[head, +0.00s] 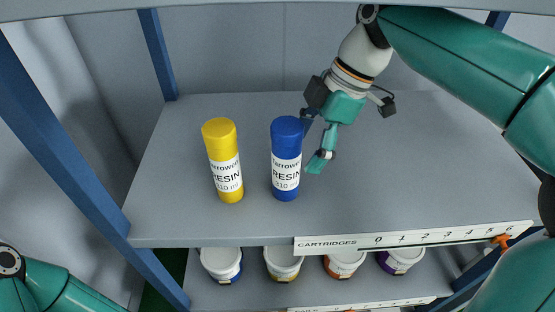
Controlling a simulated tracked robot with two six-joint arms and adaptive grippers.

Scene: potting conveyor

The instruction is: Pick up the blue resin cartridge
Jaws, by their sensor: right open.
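The blue resin cartridge (286,158) stands upright on the grey shelf (400,170), its white label facing me. My right gripper (310,148) is open just to the right of the cartridge. One teal finger reaches down beside the cartridge's right side. The other finger is close to the cap and partly hidden by it. I cannot tell whether either finger touches the cartridge. My left gripper is out of view; only part of my left arm shows at the lower left.
A yellow resin cartridge (223,160) stands upright to the left of the blue one, with a small gap. A ruler strip (420,237) marked "CARTRIDGES" runs along the shelf's front edge. Several white tubs, one (221,262) at the left, stand on the shelf below. Blue posts (60,125) frame the rack.

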